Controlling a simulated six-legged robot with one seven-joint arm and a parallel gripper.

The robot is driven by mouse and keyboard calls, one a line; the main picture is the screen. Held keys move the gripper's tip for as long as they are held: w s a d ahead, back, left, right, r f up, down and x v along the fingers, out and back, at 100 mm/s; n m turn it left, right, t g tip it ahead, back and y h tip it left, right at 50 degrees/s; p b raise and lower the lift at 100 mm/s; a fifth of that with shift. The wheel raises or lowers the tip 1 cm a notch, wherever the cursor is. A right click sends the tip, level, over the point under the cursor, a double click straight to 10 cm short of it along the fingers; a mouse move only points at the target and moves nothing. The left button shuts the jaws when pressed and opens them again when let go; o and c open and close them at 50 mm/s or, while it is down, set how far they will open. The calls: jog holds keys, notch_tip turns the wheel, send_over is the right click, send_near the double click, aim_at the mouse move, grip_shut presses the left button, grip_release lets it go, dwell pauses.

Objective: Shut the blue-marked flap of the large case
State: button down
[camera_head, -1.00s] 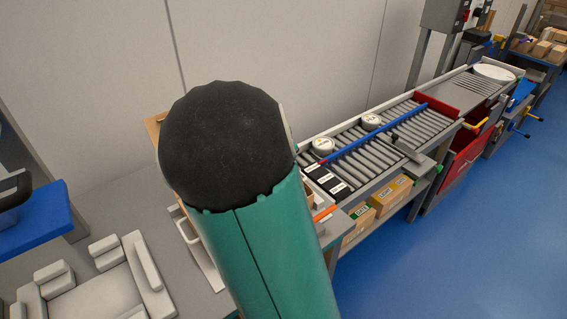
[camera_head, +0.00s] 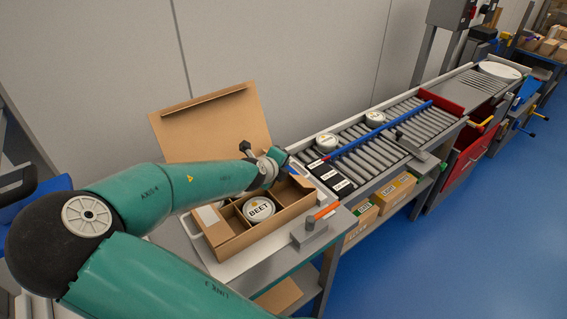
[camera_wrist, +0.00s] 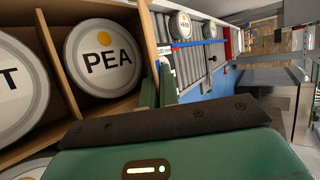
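The large cardboard case (camera_head: 226,244) stands at the near end of the bench. Its big flap (camera_head: 212,122) stands open at the back, leaning toward the wall. I cannot make out a blue mark on that flap. A white BEET tub (camera_head: 258,209) sits in one compartment. In the wrist view, a PEA tub (camera_wrist: 103,58) sits beside a tub whose label ends in T (camera_wrist: 18,85).
A roller conveyor (camera_head: 375,150) runs away to the right, with white tubs (camera_head: 327,142) and a blue bar (camera_head: 380,128) on it. A clamp with an orange handle (camera_head: 326,210) stands at the case's near right. Cartons (camera_head: 392,193) sit below. Blue floor is clear at right.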

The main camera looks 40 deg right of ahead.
jog(key=shift+a+f+h, duration=0.1)
jog(key=shift+f+h, duration=0.1)
jog(key=shift+h, duration=0.5)
jog(key=c, duration=1.6)
grip_release()
jog(key=shift+c, duration=0.2)
jog(key=v, duration=1.3)
jog(key=shift+s+a+r, duration=0.2)
jog(key=shift+a, duration=0.1)
